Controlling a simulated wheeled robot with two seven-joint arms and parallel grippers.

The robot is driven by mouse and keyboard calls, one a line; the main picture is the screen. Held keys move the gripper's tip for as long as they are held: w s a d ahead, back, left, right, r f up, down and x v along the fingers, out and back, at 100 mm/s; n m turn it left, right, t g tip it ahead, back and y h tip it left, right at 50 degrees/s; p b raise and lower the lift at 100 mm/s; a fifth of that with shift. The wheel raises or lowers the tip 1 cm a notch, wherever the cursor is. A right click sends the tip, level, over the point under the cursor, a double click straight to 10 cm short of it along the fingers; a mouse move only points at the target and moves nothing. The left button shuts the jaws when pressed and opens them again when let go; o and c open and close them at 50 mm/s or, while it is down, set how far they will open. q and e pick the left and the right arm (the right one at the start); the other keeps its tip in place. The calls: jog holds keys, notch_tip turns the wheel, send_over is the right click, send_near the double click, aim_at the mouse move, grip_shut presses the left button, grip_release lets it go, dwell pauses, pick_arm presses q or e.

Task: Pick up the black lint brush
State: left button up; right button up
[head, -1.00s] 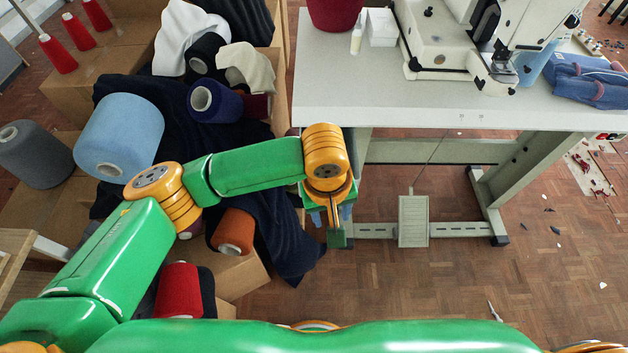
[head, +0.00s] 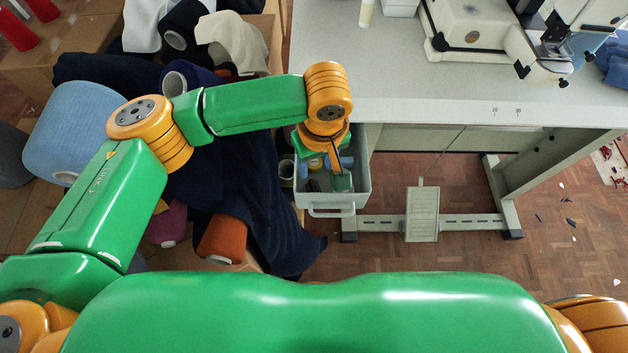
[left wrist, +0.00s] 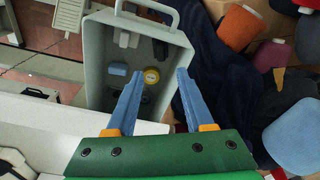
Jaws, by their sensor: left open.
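My left gripper (head: 328,166) is over the open grey drawer (head: 362,188) under the table's left end. In the left wrist view its two blue fingers (left wrist: 160,74) are spread apart with nothing held between them. The drawer (left wrist: 95,55) holds several small things. A black object (left wrist: 160,48) lies near the handle end, and another dark object (left wrist: 146,96) lies nearer the gripper, partly hidden by a finger. I cannot tell for sure which is the lint brush. My right gripper is not in view.
In the drawer are a yellow round item (left wrist: 152,76), a blue block (left wrist: 118,69) and a pale item (left wrist: 125,38). Dark cloth (head: 255,205) and yarn cones, one orange (head: 222,238), crowd the drawer's left. The white table (head: 420,105) carries a sewing machine (head: 480,30).

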pick_arm(q)
jog(key=b, duration=0.4)
send_over(314, 185)
jog(key=s, duration=0.1)
jog(key=f, duration=0.4)
jog(key=shift+d+f, duration=0.3)
jog(key=shift+f, duration=0.1)
jog(key=f, duration=0.4)
jog(key=w+f, duration=0.1)
jog(key=f, duration=0.1)
jog(key=shift+a+f+b, duration=0.3)
jog(key=shift+f, duration=0.05)
grip_shut()
